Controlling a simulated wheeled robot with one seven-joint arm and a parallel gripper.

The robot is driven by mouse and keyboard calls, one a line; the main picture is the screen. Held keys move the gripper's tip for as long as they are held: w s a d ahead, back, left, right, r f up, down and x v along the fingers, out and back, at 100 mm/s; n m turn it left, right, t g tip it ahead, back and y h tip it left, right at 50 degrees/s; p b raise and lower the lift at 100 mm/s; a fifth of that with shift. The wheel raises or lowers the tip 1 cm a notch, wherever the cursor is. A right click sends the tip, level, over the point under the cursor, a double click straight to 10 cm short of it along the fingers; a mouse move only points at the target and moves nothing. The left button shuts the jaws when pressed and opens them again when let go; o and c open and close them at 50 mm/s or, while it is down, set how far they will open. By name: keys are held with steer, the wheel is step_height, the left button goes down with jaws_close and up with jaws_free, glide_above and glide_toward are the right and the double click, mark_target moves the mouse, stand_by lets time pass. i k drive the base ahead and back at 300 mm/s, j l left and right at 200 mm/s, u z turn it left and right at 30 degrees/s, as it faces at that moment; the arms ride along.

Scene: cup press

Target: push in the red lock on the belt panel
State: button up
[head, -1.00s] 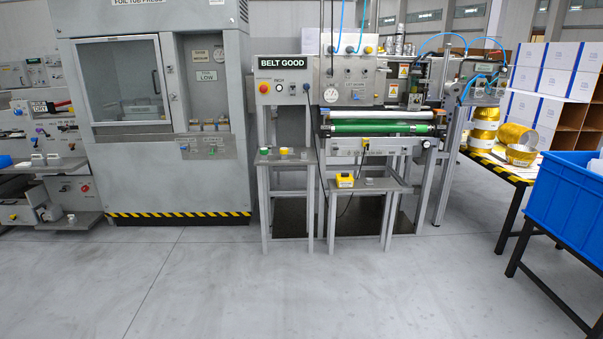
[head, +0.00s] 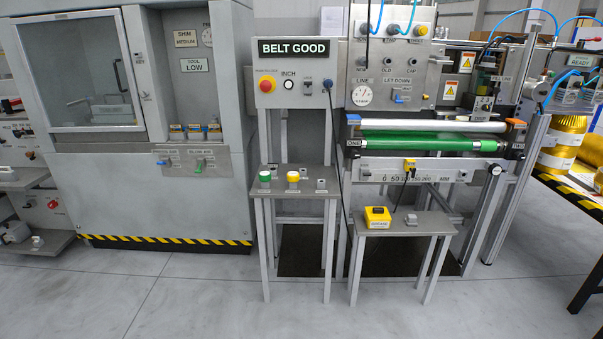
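The belt panel (head: 292,88) is a grey box under a black "BELT GOOD" sign, left of the green roller machine. Whether the red knob is in or out is too small to tell. My gripper is not in view.
A small grey table (head: 325,184) with green and yellow-topped pieces stands below the panel. A lower stool (head: 437,224) holds a yellow box (head: 378,216). A large press cabinet (head: 207,175) stands to the left. The floor (head: 200,300) in front is clear.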

mark_target(265, 85)
steer(key=i+l+u, duration=0.1)
steer(key=i+u, duration=0.2)
steer(key=i, duration=0.2)
steer(key=i+l+u, duration=0.25)
steer(key=i, duration=0.25)
